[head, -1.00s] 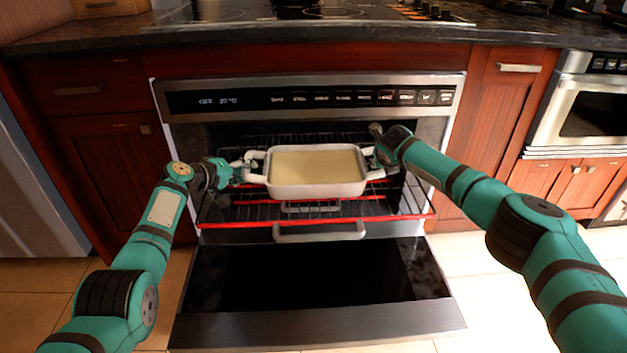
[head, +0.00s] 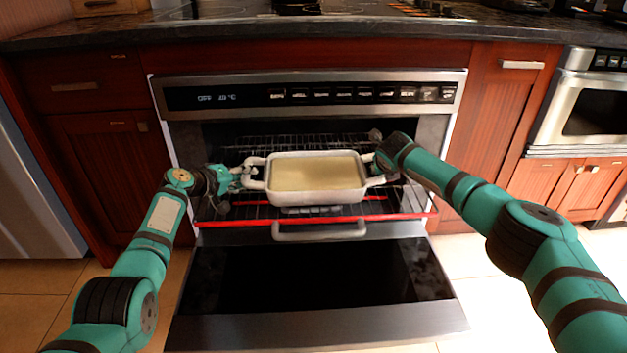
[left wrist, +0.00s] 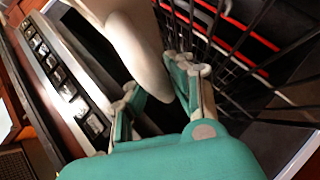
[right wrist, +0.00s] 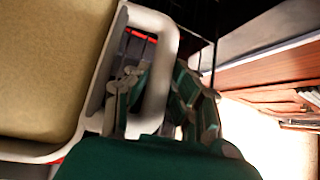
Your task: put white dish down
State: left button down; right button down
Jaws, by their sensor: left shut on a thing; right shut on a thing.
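The white dish (head: 318,194) is a rectangular baking dish with a loop handle at each end and a pale yellow filling. It is at the oven opening, over the pulled-out wire rack (head: 250,212); I cannot tell whether it touches the rack. My left gripper (head: 236,180) is shut on the dish's left handle, which also shows in the left wrist view (left wrist: 150,72). My right gripper (right wrist: 158,98) is shut on the right handle; its fingers are mostly hidden behind my wrist in the head view.
A red strip (head: 395,217) runs along the rack's front edge. Wooden cabinets (head: 95,170) flank the oven, and a dark countertop (head: 320,29) lies above.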

pick_arm(q)
jog(key=shift+d+f+b, duration=0.2)
jog(key=shift+f+b, duration=0.35)
jog(key=shift+b, duration=0.15)
pick_arm(e)
jog(key=shift+w+a+f, duration=0.1)
jog(key=shift+a+f, duration=0.15)
jog(key=shift+f, duration=0.4)
pick_arm(q)
jog(key=c, duration=1.6)
grip_release()
jog(key=shift+f, duration=0.25)
pick_arm(e)
jog(key=c, duration=1.6)
grip_release()
jog(key=shift+f, duration=0.15)
pick_arm(q)
jog(key=o, duration=0.4)
jog(key=shift+s+a+r, duration=0.1)
jog(key=shift+r, duration=0.1)
pick_arm(e)
jog(key=o, duration=0.4)
jog(key=shift+d+r, duration=0.1)
jog(key=shift+r, duration=0.1)
jog(key=shift+o, duration=0.2)
pick_arm(q)
jog(key=shift+f, duration=0.1)
pick_arm(e)
jog(key=shift+d, duration=0.1)
